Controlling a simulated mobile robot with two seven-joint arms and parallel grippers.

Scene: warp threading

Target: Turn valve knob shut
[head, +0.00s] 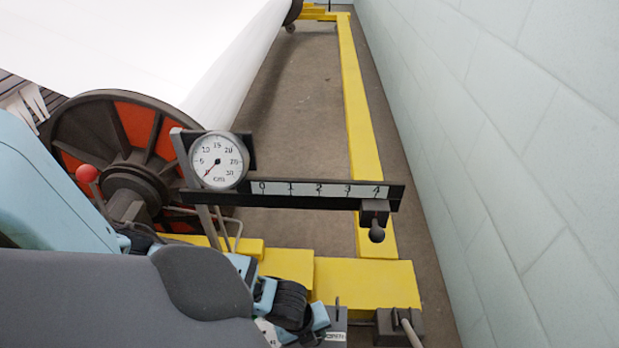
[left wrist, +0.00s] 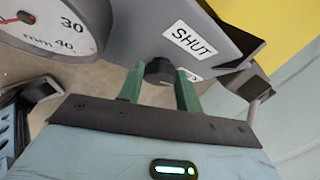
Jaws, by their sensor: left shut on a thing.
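The dark valve knob (left wrist: 160,72) shows in the left wrist view in front of a grey panel (left wrist: 140,25) with a SHUT label (left wrist: 190,40). A second label beside it is partly hidden. My left gripper (left wrist: 160,80) has its two green fingers on either side of the knob and is shut on it. In the head view my left arm (head: 120,300) reaches in from the left and hides the knob; an OPEN label (head: 335,337) shows beside the wrist. Which way the knob points I cannot tell. My right gripper is in neither view.
A dial gauge (head: 218,160) and a scale bar (head: 320,190) with a hanging weight (head: 375,215) stand beyond my arm. A red-knobbed lever (head: 87,173) is at left. A dark block with a pale lever (head: 410,332) is at right. A pale wall (head: 520,150) bounds the right.

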